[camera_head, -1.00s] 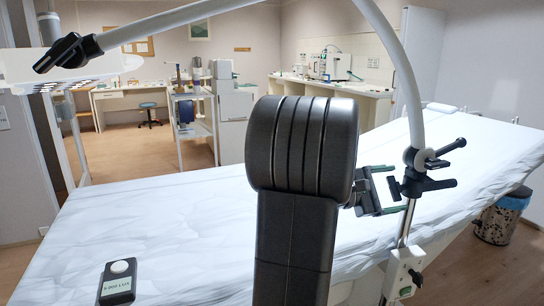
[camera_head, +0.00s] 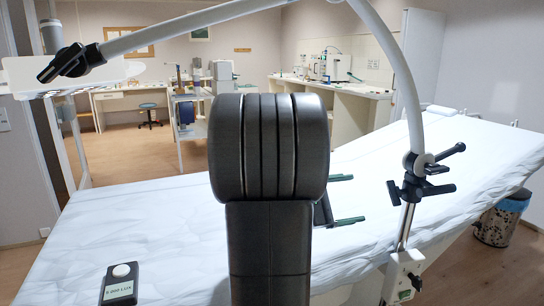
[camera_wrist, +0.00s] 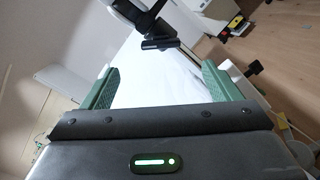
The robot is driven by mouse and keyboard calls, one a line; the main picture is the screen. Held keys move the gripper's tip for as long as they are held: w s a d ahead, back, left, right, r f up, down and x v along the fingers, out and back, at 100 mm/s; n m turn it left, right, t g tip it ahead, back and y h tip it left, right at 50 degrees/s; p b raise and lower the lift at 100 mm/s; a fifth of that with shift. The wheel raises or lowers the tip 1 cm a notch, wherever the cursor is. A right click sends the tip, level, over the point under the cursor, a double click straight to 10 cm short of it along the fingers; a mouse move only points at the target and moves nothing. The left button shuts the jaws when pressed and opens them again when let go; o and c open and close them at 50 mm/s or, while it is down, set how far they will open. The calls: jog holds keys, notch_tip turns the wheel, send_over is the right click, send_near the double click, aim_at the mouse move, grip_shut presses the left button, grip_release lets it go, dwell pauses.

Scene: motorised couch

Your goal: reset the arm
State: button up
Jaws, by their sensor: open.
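My arm rises in the middle of the head view, a thick dark link with a ribbed rounded top. My gripper (camera_head: 346,199) sticks out to the right from behind it, with two green fingers apart and nothing seen between them. It is over the couch (camera_head: 180,225), left of and apart from the post with black clamp levers (camera_head: 420,180). The rest of my gripper is hidden by the arm. In the wrist view both green fingers (camera_wrist: 163,88) are wide apart, with white sheet beyond them.
A curved pale lamp arm (camera_head: 405,80) runs from the post over the couch to a lamp head (camera_head: 65,75) at left. A small meter (camera_head: 119,285) lies on the near left of the sheet. A bin (camera_head: 500,222) stands at right. Counters line the back.

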aim_at(395, 189)
jog(key=b+x, duration=0.1)
jog(key=x, duration=1.2)
jog(key=shift+s+f, duration=0.1)
jog(key=shift+d+r+p, duration=0.1)
jog(key=shift+r+p, duration=0.15)
jog(key=shift+p, duration=0.25)
jog(key=shift+n+p, duration=0.5)
jog(key=n+p, duration=0.4)
jog(key=p, duration=0.4)
jog(key=shift+r, duration=0.1)
jog(key=n+p, duration=0.1)
jog(key=p, duration=0.1)
jog(key=n+p, duration=0.1)
jog(key=p, duration=0.1)
jog(key=n+p, duration=0.2)
jog(key=p, duration=0.1)
jog(key=shift+w, duration=0.25)
jog(key=v, duration=0.4)
jog(key=shift+w+f+b, duration=0.1)
jog(key=shift+f+b, duration=0.1)
jog(key=shift+b, duration=0.15)
jog(key=shift+a, duration=0.75)
